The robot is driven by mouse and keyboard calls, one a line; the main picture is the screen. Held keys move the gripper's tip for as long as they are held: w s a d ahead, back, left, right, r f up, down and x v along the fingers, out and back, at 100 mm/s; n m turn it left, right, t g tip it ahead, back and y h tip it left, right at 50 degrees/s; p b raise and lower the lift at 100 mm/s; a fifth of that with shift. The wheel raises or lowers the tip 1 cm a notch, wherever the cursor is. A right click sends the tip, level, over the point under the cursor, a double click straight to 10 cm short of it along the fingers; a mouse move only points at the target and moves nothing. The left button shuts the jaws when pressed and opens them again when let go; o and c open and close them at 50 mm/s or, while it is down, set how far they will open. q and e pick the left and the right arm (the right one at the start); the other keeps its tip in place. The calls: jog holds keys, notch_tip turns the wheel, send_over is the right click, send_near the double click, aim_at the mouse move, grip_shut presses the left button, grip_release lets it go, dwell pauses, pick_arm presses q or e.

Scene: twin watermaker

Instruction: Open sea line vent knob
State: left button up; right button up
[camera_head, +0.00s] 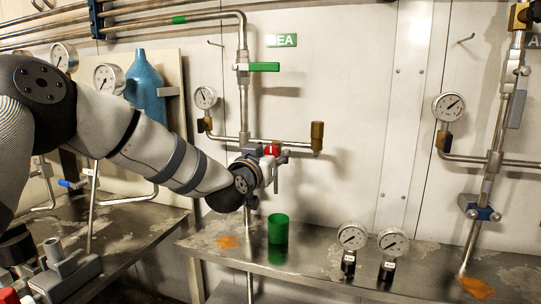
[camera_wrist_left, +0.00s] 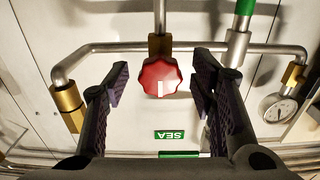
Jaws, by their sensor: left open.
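The red vent knob (camera_head: 272,150) sits on the pipe branch below the green SEA sign (camera_head: 281,40), partly hidden by my left gripper (camera_head: 270,166). In the left wrist view the knob (camera_wrist_left: 159,77) is a scalloped red disc with a white mark, under a brass fitting. My left gripper's two dark fingers (camera_wrist_left: 160,84) are open, one on each side of the knob, with a visible gap on both sides. I cannot tell how far the knob is in depth from the fingertips. My right gripper is not seen.
A green cup (camera_head: 278,229) stands on the metal bench below the knob. Two loose gauges (camera_head: 352,237) (camera_head: 393,242) stand to its right. A green-handled valve (camera_head: 264,67) is above, a wall gauge (camera_head: 205,97) left, and a brass fitting (camera_head: 317,137) right. A blue bottle (camera_head: 145,88) stands behind my arm.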

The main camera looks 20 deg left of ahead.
pick_arm(q)
jog(key=shift+r, duration=0.1)
jog(key=shift+c, duration=0.5)
jog(key=c, duration=1)
jog(key=shift+c, duration=0.2)
jog(key=shift+n, duration=0.3)
jog(key=n, duration=0.4)
jog(key=shift+p, duration=0.35)
jog(key=shift+n, duration=9)
